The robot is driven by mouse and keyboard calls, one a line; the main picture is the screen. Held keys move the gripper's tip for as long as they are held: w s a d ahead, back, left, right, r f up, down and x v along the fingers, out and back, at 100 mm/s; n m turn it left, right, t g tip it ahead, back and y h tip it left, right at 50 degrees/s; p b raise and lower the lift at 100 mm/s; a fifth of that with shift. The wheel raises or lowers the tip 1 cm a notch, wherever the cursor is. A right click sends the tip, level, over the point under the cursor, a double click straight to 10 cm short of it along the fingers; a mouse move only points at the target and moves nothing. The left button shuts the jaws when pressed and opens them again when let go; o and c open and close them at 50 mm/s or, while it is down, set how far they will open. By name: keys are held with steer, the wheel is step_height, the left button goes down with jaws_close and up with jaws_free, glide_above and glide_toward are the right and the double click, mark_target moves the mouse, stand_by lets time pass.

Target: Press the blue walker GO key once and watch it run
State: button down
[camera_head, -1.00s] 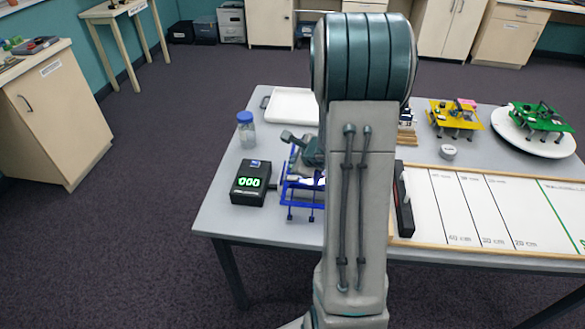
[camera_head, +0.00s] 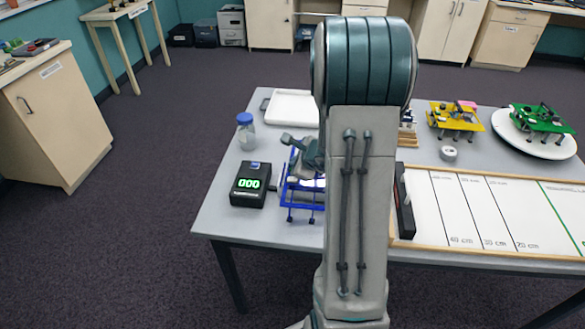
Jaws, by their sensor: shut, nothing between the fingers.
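The blue walker (camera_head: 290,205) stands on the left part of the grey table, partly hidden behind my arm. Beside it on the left is a black box (camera_head: 249,197) with a green display reading 000. A small blue key (camera_head: 254,165) sits on the box's top, near its far edge. My gripper (camera_head: 303,171) is only partly visible over the walker, to the right of the box. It is shut and empty, and apart from the key in the picture. My arm hides much of it, and its fingertips are hard to make out.
A blue-capped jar (camera_head: 245,131) and a white tray (camera_head: 292,107) stand behind the box. To the right lie a marked track board (camera_head: 460,205), a yellow walker (camera_head: 455,117) and a green walker (camera_head: 540,118) on a white round plate (camera_head: 548,148).

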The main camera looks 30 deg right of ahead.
steer(key=shift+f, duration=0.15)
stand_by(0.5)
steer(key=shift+r, duration=0.8)
steer(key=shift+r+p, duration=0.1)
steer(key=shift+p, duration=0.25)
step_height(320, 180, up, 5)
steer(key=p, duration=0.3)
steer(key=shift+p, duration=0.3)
